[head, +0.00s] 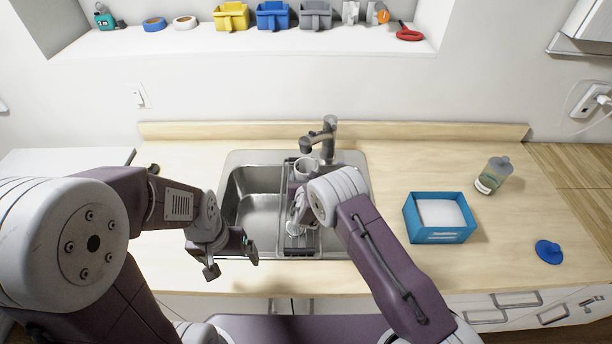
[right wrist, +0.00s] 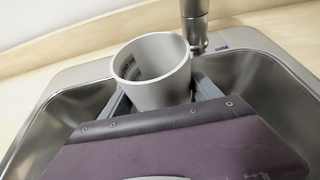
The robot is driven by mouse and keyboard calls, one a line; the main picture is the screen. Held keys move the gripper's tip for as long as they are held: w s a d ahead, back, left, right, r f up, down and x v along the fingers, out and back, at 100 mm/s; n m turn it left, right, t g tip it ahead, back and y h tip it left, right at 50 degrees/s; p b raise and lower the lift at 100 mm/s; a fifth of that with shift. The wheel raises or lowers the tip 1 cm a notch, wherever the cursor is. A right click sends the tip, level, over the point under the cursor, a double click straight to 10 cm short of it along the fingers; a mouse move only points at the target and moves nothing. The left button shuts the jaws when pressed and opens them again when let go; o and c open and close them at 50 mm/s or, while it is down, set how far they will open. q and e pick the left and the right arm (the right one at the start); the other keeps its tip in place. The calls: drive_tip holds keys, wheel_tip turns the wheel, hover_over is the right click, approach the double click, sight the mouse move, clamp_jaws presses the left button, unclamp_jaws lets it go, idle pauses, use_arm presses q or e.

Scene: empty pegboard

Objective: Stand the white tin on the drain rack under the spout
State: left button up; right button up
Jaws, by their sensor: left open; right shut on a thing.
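The white tin (head: 304,169) is upright or nearly so over the sink, close to the faucet's spout (head: 308,144). In the right wrist view the tin (right wrist: 158,78) shows its open rim and dark print inside. My right gripper (right wrist: 160,92) is shut on the tin, with a grey finger on each side. The faucet (right wrist: 194,22) rises just behind it. The drain rack (head: 301,241) lies in the sink, partly hidden by my right arm. I cannot tell if the tin's base touches the rack. My left gripper (head: 231,264) is open and empty over the sink's front left edge.
The steel sink (head: 247,192) has a free left basin. On the counter to the right are a blue box (head: 440,235) with white contents, a jar (head: 493,175) and a blue lid-like disc (head: 548,251). A wooden backsplash (head: 220,130) runs behind the faucet.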

drive_tip(key=o, duration=1.9)
drive_tip(key=shift+f, duration=0.1)
drive_tip(key=b+v, duration=0.2)
drive_tip(key=v, duration=1)
drive_tip(key=shift+s, duration=0.1)
